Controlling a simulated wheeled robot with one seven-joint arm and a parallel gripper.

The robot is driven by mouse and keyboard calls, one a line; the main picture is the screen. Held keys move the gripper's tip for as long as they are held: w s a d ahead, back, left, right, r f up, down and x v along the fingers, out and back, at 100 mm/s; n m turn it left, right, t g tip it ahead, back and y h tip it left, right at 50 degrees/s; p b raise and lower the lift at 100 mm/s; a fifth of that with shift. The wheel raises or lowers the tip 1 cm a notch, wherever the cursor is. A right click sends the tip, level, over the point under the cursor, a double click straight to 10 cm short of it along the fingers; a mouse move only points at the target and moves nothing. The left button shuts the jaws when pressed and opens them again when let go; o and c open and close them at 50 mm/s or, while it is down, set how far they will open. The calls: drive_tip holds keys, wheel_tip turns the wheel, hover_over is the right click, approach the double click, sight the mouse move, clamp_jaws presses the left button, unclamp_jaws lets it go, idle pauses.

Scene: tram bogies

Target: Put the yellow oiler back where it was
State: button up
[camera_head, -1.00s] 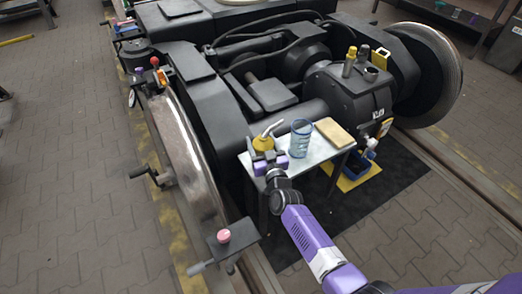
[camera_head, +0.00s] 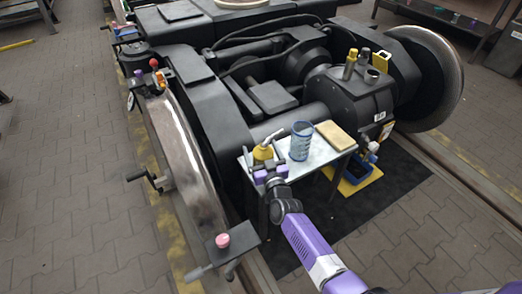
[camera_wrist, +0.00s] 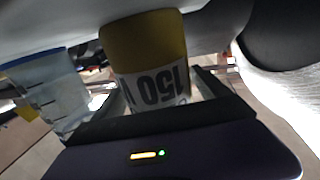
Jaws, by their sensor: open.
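The yellow oiler (camera_head: 263,153), with a pale spout, stands upright at the left end of a small light-topped table (camera_head: 322,163). My gripper (camera_head: 270,174) is at the table's near left edge, right in front of the oiler. Part of the oiler's base is hidden by my gripper.
A blue-rimmed clear measuring cup (camera_head: 301,141) stands just right of the oiler; it also shows in the wrist view (camera_wrist: 55,95). A tan block (camera_head: 335,135) lies at the table's right end. The dark bogie frame (camera_head: 225,120) rises close behind and left.

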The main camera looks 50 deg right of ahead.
drive_tip(key=shift+r, duration=0.1)
drive_tip(key=shift+s+a, duration=0.15)
drive_tip(key=p+v, duration=0.3)
drive_tip(key=v, duration=0.8)
drive_tip(key=shift+s+r, duration=0.1)
drive_tip(key=shift+s, duration=0.15)
drive_tip(key=s+a+r+n+y, duration=0.2)
drive_tip(key=s+a+y, duration=0.1)
drive_tip(key=s+a, duration=0.5)
drive_tip(key=s+a+r+n+y, duration=0.1)
drive_tip(key=s+a+r+y, duration=0.15)
drive_tip(key=s+a, duration=0.5)
drive_tip(key=s+a+r+n+g+y, duration=0.1)
drive_tip(key=s+a+r+n+y, duration=0.1)
drive_tip(key=s+r, duration=1.2)
drive_tip(key=shift+a+r+n+y, duration=0.2)
drive_tip(key=shift+a+n+y, duration=0.35)
drive_tip(key=shift+a, duration=0.65)
